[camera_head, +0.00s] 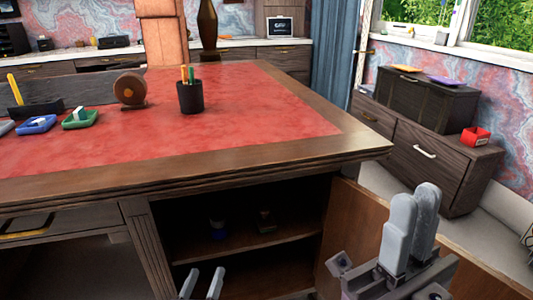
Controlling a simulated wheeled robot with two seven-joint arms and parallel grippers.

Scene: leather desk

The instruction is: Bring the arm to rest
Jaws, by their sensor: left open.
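My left gripper (202,284) shows only its two pale fingertips at the bottom edge, in front of the open desk cabinet. The fingers stand apart with nothing visible between them. My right gripper (413,215) points up at the lower right, in front of the open cabinet door (348,232). Its two grey fingers overlap from this angle, so I cannot tell whether they are apart. I see no object held in it. Most of both arms is out of view.
The red leather desk (260,120) holds a black pencil cup (190,98), a round wooden item (130,90) and small trays (80,119). Small items sit on the open cabinet's shelf (245,243). A dark sideboard (430,150) stands at right.

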